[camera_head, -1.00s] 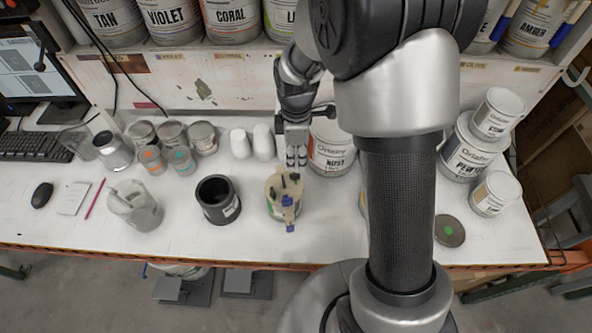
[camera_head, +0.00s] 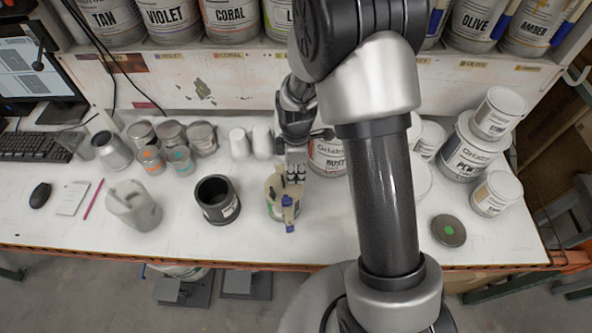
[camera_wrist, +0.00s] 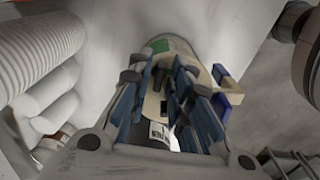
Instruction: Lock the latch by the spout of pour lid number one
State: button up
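The cream pour lid (camera_head: 271,190) sits on a small can on the bench, with a blue-capped spout (camera_head: 290,228) toward the front edge. In the wrist view the lid (camera_wrist: 183,45) has a green patch, and its blue spout part (camera_wrist: 229,92) lies to the right. My gripper (camera_head: 294,178) points down at the lid's far right side. In the wrist view my gripper (camera_wrist: 160,75) has its fingers apart, with black lid parts between and beyond them. I cannot tell whether they touch the lid. The latch is not clearly distinguishable, and the fingers hide part of the lid.
A black open pot (camera_head: 217,200) and a cloudy pitcher (camera_head: 133,206) stand left of the lid. The bench in front of the lid is clear.

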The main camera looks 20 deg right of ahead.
grip_shut()
jog(key=shift+m, duration=0.3)
jog(key=m+b, duration=0.1)
jog(key=m, duration=0.4)
jog(key=shift+m+b, duration=0.3)
jog(key=m, duration=0.4)
jog(key=shift+s+a+b, duration=0.1)
jog(key=shift+b, duration=0.3)
jog(key=shift+m, duration=2)
